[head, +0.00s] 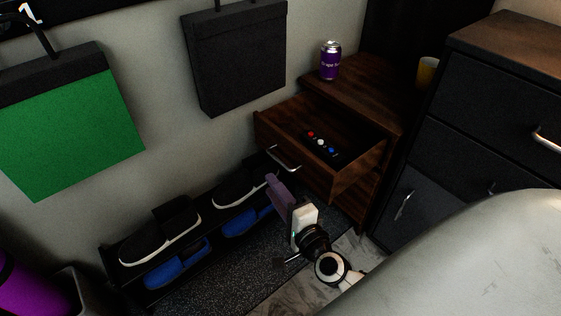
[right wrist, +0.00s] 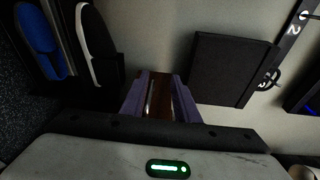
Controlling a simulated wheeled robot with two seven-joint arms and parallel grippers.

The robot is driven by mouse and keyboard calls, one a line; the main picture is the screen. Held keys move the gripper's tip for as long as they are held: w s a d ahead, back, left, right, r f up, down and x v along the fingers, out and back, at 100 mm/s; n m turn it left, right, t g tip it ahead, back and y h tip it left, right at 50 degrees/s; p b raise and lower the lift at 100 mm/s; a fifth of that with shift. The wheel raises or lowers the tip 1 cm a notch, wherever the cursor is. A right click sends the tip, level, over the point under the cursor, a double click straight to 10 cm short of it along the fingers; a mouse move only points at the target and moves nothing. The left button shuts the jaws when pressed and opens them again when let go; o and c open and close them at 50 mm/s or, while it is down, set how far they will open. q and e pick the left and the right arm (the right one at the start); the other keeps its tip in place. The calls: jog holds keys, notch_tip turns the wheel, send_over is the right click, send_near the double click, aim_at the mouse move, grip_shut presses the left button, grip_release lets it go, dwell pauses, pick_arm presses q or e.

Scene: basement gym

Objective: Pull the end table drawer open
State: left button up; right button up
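The end table (head: 365,88) is dark wood and stands against the wall in the head view. Its drawer (head: 346,180) is pulled out, with its inside showing. A silver bar handle (head: 284,159) is on the drawer front. My right gripper (head: 274,184), with purple fingers, is just below and in front of the handle. In the right wrist view its two fingers (right wrist: 162,97) stand apart, with brown wood and a thin silvery strip seen between them. I see no firm grip on the handle. My left gripper is not in view.
A dark device with coloured buttons (head: 321,144) lies in the drawer. A purple can (head: 330,60) stands on the table top. A shoe rack (head: 108,262) with several shoes is left of my gripper. A dark dresser (head: 480,110) stands close on the right.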

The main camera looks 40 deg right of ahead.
aim_at(281, 162)
jog(key=w+d+m+h, duration=0.1)
jog(key=w+d, duration=0.1)
jog(key=w+d+f+m+h+b, duration=0.1)
jog(key=w+d, duration=0.2)
jog(key=w+d+f+m+g+h, duration=0.1)
jog(key=w+d+m, duration=0.1)
jog(key=shift+w+d+f+b, duration=0.25)
jog(key=shift+w+d+b, duration=0.05)
jog(key=shift+d+b, duration=0.05)
jog(key=shift+x, duration=0.8)
jog(key=shift+r, duration=0.1)
jog(key=shift+c, duration=0.4)
grip_shut()
